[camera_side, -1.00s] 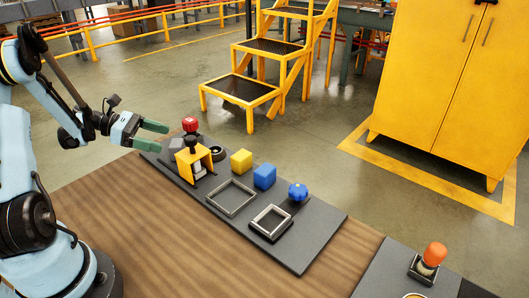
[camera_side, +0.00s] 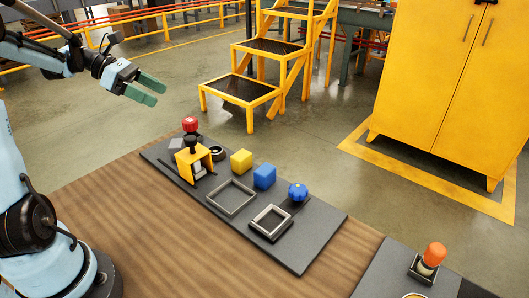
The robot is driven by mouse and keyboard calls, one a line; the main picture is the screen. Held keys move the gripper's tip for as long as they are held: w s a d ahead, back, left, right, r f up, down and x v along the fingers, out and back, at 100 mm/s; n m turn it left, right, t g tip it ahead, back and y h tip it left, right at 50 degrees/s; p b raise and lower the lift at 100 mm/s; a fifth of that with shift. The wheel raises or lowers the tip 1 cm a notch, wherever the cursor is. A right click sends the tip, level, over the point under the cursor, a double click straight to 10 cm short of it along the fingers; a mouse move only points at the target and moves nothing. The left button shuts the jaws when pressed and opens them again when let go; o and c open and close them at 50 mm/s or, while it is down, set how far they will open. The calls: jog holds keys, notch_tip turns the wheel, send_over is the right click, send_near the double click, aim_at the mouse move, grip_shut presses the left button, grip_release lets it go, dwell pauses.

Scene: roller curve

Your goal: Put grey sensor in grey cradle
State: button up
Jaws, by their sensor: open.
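My gripper (camera_side: 151,92) is open and empty, raised in the air at the upper left, well above and behind the dark board. A small grey block (camera_side: 176,146) sits at the board's far left end, partly behind the yellow clamp; it looks like the grey sensor. Two empty square grey frames lie on the board: a larger one (camera_side: 231,213) in the middle and a smaller one (camera_side: 271,234) towards the right. I cannot tell which part is the grey cradle.
The dark board (camera_side: 305,256) lies on a wooden table (camera_side: 150,235). It carries a yellow clamp (camera_side: 208,158), red knob (camera_side: 190,124), black ring (camera_side: 217,153), yellow cube (camera_side: 241,161), blue block (camera_side: 264,177) and blue knob (camera_side: 298,191). An orange-topped part (camera_side: 434,255) stands right.

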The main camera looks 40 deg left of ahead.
jog(key=w+d+f+g+y, duration=0.1)
jog(key=d+g+y, duration=0.1)
jog(key=g, duration=0.1)
jog(key=g+y, duration=0.4)
jog(key=y, duration=0.3)
send_over(176, 142)
jog(key=f, duration=0.9)
jog(key=shift+s+a+f, duration=0.25)
jog(key=shift+s+a, duration=0.05)
jog(key=shift+s, duration=0.05)
jog(key=shift+w+d+f, duration=0.15)
jog(key=shift+d+f, duration=0.05)
jog(key=shift+f, duration=1.15)
jog(key=shift+w+d+f, duration=0.1)
jog(key=shift+d+f, duration=0.05)
jog(key=shift+f, duration=1.2)
jog(key=shift+r, duration=0.1)
jog(key=c, duration=1.2)
